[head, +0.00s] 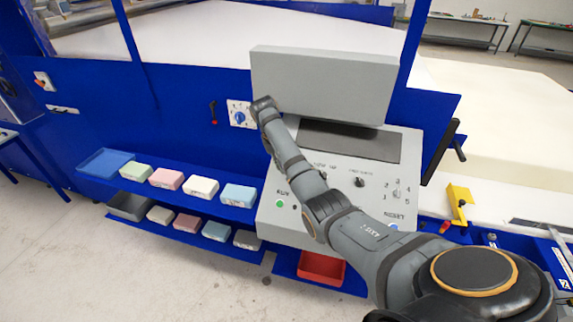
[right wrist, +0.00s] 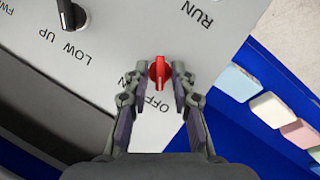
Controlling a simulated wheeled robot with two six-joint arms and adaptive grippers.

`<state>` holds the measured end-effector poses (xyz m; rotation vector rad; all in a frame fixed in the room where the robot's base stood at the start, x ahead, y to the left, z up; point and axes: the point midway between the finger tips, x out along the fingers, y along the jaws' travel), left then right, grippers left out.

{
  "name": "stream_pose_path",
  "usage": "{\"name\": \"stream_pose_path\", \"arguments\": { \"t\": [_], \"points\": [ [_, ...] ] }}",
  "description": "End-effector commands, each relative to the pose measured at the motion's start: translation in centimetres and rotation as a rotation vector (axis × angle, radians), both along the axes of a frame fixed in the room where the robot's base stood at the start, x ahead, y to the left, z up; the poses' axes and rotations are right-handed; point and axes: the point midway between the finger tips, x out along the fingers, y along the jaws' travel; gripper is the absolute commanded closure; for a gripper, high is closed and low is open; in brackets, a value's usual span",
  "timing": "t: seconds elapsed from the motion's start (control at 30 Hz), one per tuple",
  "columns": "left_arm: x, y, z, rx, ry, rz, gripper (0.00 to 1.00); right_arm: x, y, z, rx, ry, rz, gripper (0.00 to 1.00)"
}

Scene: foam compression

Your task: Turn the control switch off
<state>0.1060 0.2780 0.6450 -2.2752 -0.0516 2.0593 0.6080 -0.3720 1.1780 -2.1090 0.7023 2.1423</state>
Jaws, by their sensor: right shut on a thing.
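The control switch is a red knob (right wrist: 158,73) on the grey panel (right wrist: 120,25), seen in the right wrist view. Its handle stands roughly upright in that picture. An OFF label is printed just below it, partly covered by a finger, and another label at its left is mostly hidden. My right gripper (right wrist: 159,85) is shut on the red knob, with one finger on each side. In the head view my right arm reaches over the left part of the control console (head: 262,226) and hides the knob and the fingertips. My left gripper is out of view.
A black LOW/UP knob (right wrist: 70,16) is on the same panel. A blue rack with several coloured foam blocks (head: 200,186) stands left of the console. A grey box-shaped housing (head: 322,82) rises behind it. A red bin (head: 320,268) is below.

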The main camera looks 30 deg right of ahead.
Motion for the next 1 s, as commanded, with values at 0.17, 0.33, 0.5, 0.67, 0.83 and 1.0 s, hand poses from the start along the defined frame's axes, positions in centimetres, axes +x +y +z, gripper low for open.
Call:
{"name": "stream_pose_path", "arguments": {
  "t": [0.17,0.33,0.5,0.67,0.83,1.0],
  "points": [
    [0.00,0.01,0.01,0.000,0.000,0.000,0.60,0.13,0.08,0.08,-0.028,0.029,0.072,1.00],
    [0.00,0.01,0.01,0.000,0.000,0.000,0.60,0.16,0.12,0.09,-0.045,0.046,0.112,1.00],
    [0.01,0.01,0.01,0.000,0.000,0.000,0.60,0.18,0.11,0.10,-0.052,0.054,0.129,1.00],
    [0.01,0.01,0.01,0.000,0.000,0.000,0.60,0.17,0.10,0.11,-0.053,0.055,0.132,1.00],
    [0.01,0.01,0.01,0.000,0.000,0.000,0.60,0.16,0.09,0.11,-0.053,0.055,0.131,1.00],
    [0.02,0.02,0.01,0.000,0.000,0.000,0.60,0.14,0.10,0.09,-0.053,0.055,0.131,0.68]
  ]
}}
